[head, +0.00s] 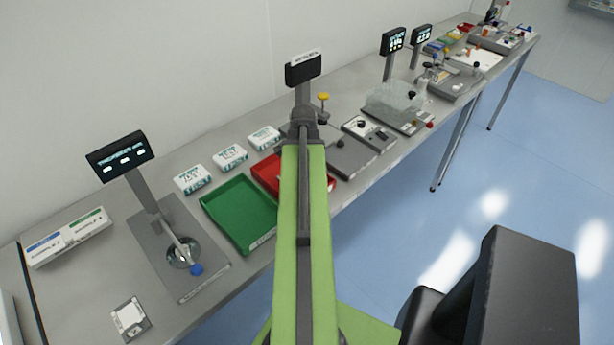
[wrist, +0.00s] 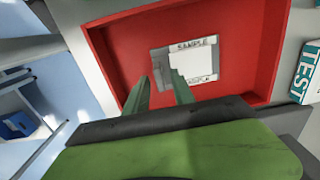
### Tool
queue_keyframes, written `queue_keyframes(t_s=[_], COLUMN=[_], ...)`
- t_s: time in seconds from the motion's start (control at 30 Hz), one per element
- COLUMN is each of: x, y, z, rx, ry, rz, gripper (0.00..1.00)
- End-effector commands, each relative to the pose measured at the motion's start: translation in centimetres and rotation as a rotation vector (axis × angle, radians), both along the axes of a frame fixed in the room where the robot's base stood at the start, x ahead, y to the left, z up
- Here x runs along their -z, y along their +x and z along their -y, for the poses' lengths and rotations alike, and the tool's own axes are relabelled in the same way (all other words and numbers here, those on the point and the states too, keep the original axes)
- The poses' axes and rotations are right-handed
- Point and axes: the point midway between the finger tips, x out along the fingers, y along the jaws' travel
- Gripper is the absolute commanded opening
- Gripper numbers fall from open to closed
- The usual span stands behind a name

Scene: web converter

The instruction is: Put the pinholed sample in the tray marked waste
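A sample (wrist: 197,62), a white card in a grey frame marked SAMPLE, shows in the wrist view inside the red tray (wrist: 262,50). It appears to lie flat on the tray floor. My gripper (wrist: 159,78) is over the tray with its two fingers apart, the tips at the sample's near left part. I cannot tell whether they touch it. In the head view my arm hides the sample and much of the red tray (head: 266,172). Another framed card (head: 130,317) lies at the bench's front left. No pinholes and no waste marking can be read.
A green tray (head: 240,212) stands left of the red one. Several white boxes (head: 230,156) line the back. A device with a display (head: 120,155) stands at left, and a grey device (head: 362,150) right of the red tray. Bare bench (head: 75,290) shows at front left.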

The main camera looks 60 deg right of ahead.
Motion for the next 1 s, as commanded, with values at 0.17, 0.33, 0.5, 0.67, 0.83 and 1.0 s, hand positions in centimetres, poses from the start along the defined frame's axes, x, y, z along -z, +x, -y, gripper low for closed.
queue_keyframes(t_s=[0.17, 0.33, 0.5, 0.67, 0.83, 1.0], x=[-0.9, -3.6, -7.4, -10.8, -12.5, -12.3], y=[0.0, 0.0, 0.0, -0.1, -0.1, -0.1], z=[0.0, 0.0, 0.0, 0.0, 0.0, 0.1], rx=[0.000, 0.001, 0.001, 0.001, 0.001, 0.002], ry=[0.000, 0.000, 0.000, 0.000, 0.000, 0.000], rz=[0.000, 0.000, 0.000, 0.000, 0.000, 0.000], gripper=[0.30, 0.30, 0.30, 0.30, 0.30, 0.30])
